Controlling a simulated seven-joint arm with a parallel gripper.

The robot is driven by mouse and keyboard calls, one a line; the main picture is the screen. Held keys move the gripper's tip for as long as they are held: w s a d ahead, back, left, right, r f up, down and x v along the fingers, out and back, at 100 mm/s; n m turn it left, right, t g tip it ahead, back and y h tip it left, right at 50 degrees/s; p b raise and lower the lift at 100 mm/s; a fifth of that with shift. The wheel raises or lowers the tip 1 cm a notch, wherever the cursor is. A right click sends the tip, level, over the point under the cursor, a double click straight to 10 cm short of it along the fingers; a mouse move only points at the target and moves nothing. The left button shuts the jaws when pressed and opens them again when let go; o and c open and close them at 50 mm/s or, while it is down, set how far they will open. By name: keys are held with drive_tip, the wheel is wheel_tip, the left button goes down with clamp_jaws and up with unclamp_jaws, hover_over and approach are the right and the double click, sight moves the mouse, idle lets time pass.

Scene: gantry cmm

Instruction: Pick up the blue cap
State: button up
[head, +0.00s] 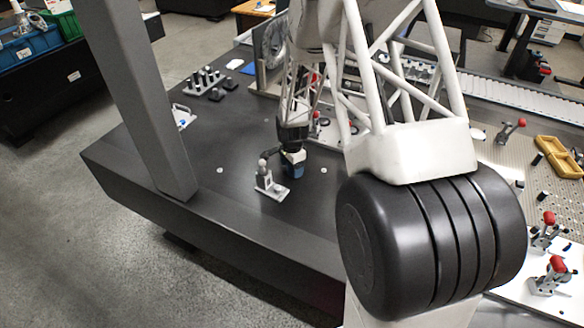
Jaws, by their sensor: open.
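The blue cap (293,170) is a small dark-blue piece low on the dark table, with a pale patch above it. It stands just right of and behind a small metal stand with a ball top. My gripper (292,152) points down right above the cap and hides its upper part. The gripper is open. Its fingers are small and dark here, and I cannot tell whether they are around the cap or only above it.
The metal stand (266,182) is close on the left of the gripper. A grey column (140,95) rises at the table's left edge. Several dark pegs (207,82) stand behind. Red-tipped clamps (550,270) and a yellow part (560,157) are at right. The dark table (225,210) is clear in front.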

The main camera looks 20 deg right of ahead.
drive_tip(key=c, duration=1)
drive_tip(key=shift+r, duration=0.2)
drive_tip(key=shift+r, duration=0.45)
drive_tip(key=shift+s+r, duration=0.15)
drive_tip(key=shift+r, duration=0.45)
drive_tip(key=shift+s+r, duration=0.15)
drive_tip(key=shift+r, duration=0.45)
drive_tip(key=s, duration=0.5)
drive_tip(key=s+a+r, duration=0.1)
drive_tip(key=s, duration=0.9)
drive_tip(key=shift+s+a+r, duration=0.15)
drive_tip(key=shift+a, duration=0.2)
